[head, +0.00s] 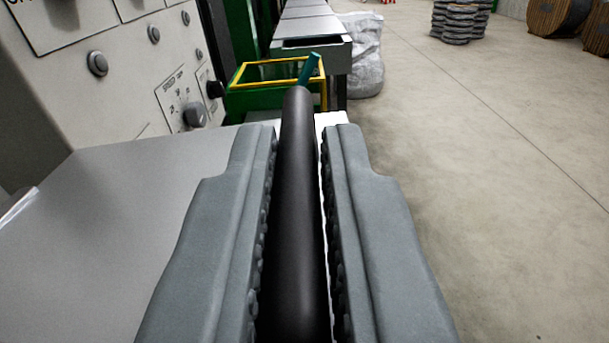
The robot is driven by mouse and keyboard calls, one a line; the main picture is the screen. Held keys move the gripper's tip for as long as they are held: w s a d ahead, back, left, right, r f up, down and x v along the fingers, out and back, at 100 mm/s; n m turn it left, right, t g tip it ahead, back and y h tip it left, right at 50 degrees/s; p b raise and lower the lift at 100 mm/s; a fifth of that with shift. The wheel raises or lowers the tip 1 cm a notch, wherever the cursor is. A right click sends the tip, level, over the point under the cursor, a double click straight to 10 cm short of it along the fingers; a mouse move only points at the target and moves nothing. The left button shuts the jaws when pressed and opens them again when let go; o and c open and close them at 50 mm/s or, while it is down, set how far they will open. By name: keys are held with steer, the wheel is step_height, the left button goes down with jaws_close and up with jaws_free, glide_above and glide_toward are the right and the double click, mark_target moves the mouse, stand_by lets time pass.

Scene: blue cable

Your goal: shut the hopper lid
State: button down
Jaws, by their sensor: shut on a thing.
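My gripper (299,145) fills the lower middle of the view, its two grey ridged fingers on either side of a dark round bar (297,220). It is shut on this bar, which points away from me and tapers to a rounded far end. The bar's near end runs out of the picture. A smooth pale grey panel (90,240) lies at the left, beside and partly behind the left finger. I cannot tell whether this panel is the hopper lid or whether the bar is joined to it. No hopper opening shows.
A control panel with knobs (98,62) stands at the upper left. Beyond the bar are a yellow-edged green frame (250,73), a short teal piece (310,68), a grey bench (310,30) and a white sack (364,60). Open concrete floor (480,160) lies at the right.

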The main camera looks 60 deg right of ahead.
steer(key=shift+f, duration=0.75)
steer(key=c, duration=1.5)
jaws_free()
step_height(320, 180, up, 10)
steer(key=shift+r, duration=0.1)
